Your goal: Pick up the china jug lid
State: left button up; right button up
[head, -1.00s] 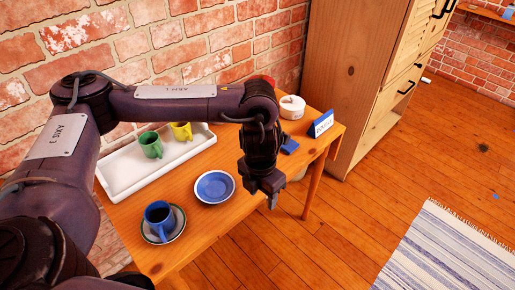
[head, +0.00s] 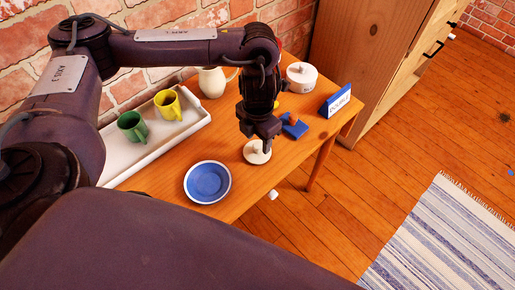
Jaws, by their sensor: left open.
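A small white round lid (head: 257,155) with a knob, which looks like the china jug lid, lies on the wooden table near its front edge. My left gripper (head: 262,140) is open, pointing down right above the lid; its fingers partly cover the knob. I cannot tell whether they touch it. A white jug (head: 212,82) stands farther back, partly hidden behind my left arm. My right gripper is not in view.
Behind are a white lidded pot (head: 302,82) and a blue sign (head: 336,103). Green (head: 132,127) and yellow (head: 168,104) mugs stand on a white tray (head: 155,148).

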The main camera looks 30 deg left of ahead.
aim_at(257, 145)
pick_arm(q)
jog(key=f, duration=0.3)
jog(key=shift+w+a+f, duration=0.1)
jog(key=shift+a+f, duration=0.05)
jog(key=shift+a, duration=0.05)
jog(key=shift+c, duration=1.3)
jog(key=c, duration=0.5)
grip_shut()
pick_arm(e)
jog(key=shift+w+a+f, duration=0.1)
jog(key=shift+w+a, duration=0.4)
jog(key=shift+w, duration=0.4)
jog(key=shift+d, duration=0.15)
